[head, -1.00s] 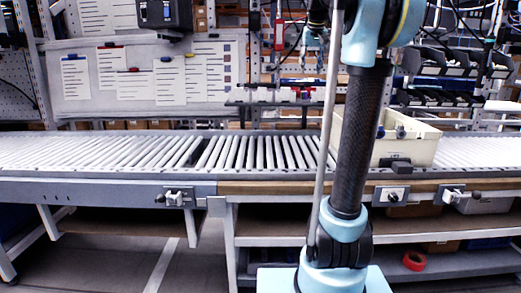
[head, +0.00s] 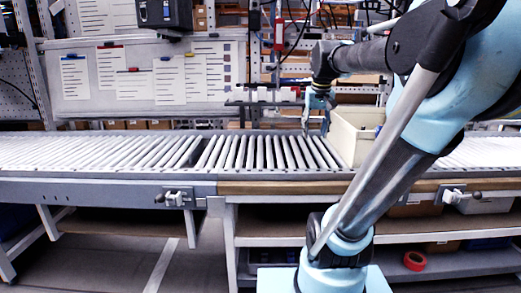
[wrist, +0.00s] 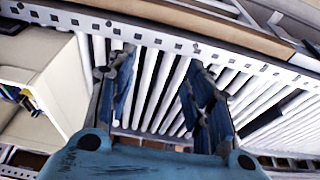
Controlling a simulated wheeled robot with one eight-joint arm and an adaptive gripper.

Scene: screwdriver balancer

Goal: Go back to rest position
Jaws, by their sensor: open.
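My gripper (head: 318,108) hangs over the roller conveyor, just left of the cream bin, in the head view. In the wrist view my gripper (wrist: 158,72) shows its two blue-and-dark fingers spread apart, with only rollers visible between them. It is open and empty. My arm crosses the right half of the head view and hides part of the bin and the conveyor.
The roller conveyor (head: 100,152) runs across the view, its left part clear. The cream bin (head: 350,138) stands on it; in the wrist view the bin (wrist: 45,70) holds small dark and blue items. A red tool (head: 279,33) hangs behind. A red tape roll (head: 415,261) lies on a lower shelf.

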